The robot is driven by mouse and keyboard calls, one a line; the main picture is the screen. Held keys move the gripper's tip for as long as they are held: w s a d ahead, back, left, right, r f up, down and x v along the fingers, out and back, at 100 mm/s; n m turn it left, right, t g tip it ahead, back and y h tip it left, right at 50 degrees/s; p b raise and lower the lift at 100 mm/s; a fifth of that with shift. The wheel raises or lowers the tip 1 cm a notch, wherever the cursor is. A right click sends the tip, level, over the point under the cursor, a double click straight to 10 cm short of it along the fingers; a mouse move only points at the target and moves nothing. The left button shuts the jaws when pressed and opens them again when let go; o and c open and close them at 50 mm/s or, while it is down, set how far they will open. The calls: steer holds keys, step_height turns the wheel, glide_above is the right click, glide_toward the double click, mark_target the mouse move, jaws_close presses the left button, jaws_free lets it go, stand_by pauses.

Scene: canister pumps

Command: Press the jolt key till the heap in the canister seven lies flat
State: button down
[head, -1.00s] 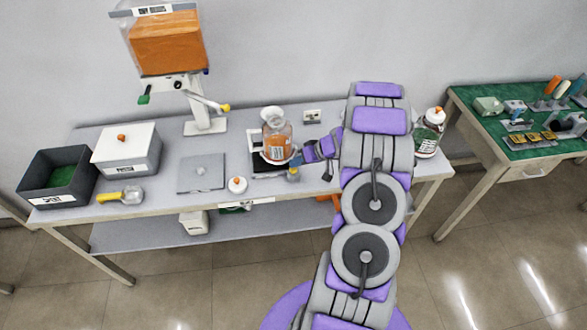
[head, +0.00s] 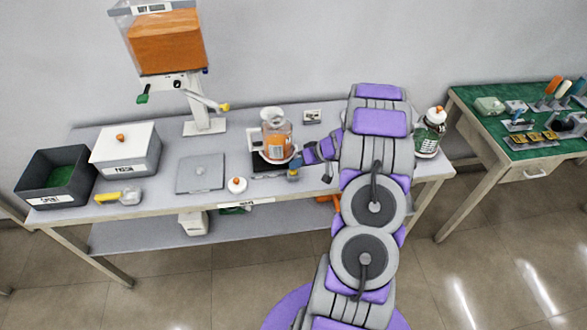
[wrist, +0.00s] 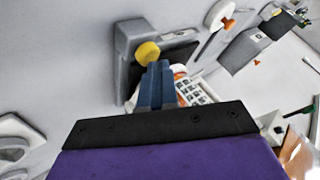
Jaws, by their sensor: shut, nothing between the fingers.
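A clear canister (head: 276,128) with orange contents stands on a white dish on a dark unit on the bench in the head view. The number on it and the shape of its heap are too small to tell. A round yellow key (wrist: 147,52) sits on a grey block in the wrist view. My gripper (wrist: 158,70) has its blue fingers together, with their tips right by the yellow key; I cannot tell if they touch it. In the head view my gripper (head: 297,164) is at the front right of the canister, just above a small block (head: 293,175).
A hopper of orange material (head: 166,42) stands at the back left. A grey plate (head: 201,173), a small white lidded pot (head: 237,185), a yellow-handled scoop (head: 119,196) and two bins (head: 57,178) lie left. A green-labelled jar (head: 430,133) stands right of my arm.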

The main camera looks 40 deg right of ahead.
mark_target(296, 170)
steer(key=shift+r, duration=0.15)
steer(key=shift+a+r, duration=0.15)
steer(key=shift+r, duration=0.8)
step_height(296, 170, up, 5)
steer(key=shift+p, duration=0.4)
steer(key=shift+a, duration=0.1)
stand_by(0.7)
